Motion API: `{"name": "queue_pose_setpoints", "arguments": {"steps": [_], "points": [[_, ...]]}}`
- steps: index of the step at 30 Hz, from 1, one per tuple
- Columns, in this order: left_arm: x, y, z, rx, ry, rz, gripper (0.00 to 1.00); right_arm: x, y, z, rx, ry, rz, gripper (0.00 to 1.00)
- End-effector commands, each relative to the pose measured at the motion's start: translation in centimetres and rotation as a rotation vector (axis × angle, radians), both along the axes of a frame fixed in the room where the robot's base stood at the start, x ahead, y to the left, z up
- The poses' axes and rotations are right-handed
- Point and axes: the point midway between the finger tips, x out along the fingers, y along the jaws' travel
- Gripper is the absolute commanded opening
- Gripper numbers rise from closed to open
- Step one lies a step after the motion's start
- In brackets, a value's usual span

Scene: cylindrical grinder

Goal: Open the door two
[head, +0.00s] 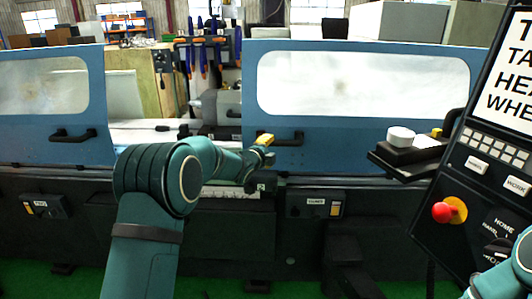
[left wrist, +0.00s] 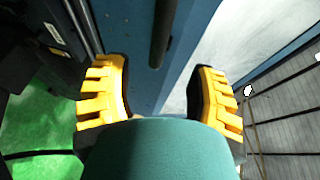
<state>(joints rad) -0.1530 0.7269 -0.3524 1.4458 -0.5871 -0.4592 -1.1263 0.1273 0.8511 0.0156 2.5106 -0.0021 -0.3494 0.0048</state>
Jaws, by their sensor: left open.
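The grinder has two blue doors with pale windows. The left door (head: 40,140) has a dark handle (head: 73,135). The right door (head: 365,145) has a dark bar handle (head: 285,138) near its left edge. I cannot tell which is door two. My left gripper (head: 267,148) is at the left end of the right door's handle. In the left wrist view, its yellow fingers (left wrist: 163,92) are spread apart. A dark handle bar (left wrist: 163,32) lies ahead between them, against the blue door (left wrist: 182,45). Contact cannot be seen. My right gripper is not in view.
A gap between the doors shows the machine's inside (head: 140,132). A control panel (head: 480,150) with a red button (head: 443,212) stands at the right. A dark shelf (head: 405,155) with a white object juts out beside it. The floor is green.

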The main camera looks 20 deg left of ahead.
Motion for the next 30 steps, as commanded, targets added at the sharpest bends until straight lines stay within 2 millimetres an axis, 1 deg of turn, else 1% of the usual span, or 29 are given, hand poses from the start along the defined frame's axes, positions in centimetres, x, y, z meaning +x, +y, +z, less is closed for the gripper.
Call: {"name": "queue_pose_setpoints", "arguments": {"steps": [3,6,17,20,23,26,27,29,30], "points": [[-1.1,0.2,0.3,0.0,-0.001,0.0,0.57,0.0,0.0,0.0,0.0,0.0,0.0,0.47],[-1.5,0.2,0.3,0.0,0.0,0.0,0.57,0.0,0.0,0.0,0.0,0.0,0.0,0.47],[-1.7,0.3,0.3,-0.001,0.001,0.0,0.57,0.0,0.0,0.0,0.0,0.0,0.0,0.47],[-2.1,0.2,-0.9,-0.028,0.026,0.006,0.57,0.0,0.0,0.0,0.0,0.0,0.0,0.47],[-3.2,-0.2,-4.3,-0.123,0.105,0.03,0.57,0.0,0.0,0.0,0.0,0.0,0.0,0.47],[-5.6,-1.0,-9.6,-0.283,0.24,0.082,0.57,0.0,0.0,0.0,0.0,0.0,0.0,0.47],[-6.9,-1.4,-12.0,-0.357,0.303,0.111,0.57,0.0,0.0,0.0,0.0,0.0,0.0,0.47],[-9.2,-2.2,-15.6,-0.471,0.4,0.162,0.57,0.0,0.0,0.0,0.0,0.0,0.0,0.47],[-10.8,-2.7,-17.8,-0.543,0.463,0.199,0.57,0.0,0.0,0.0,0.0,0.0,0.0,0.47]]}}
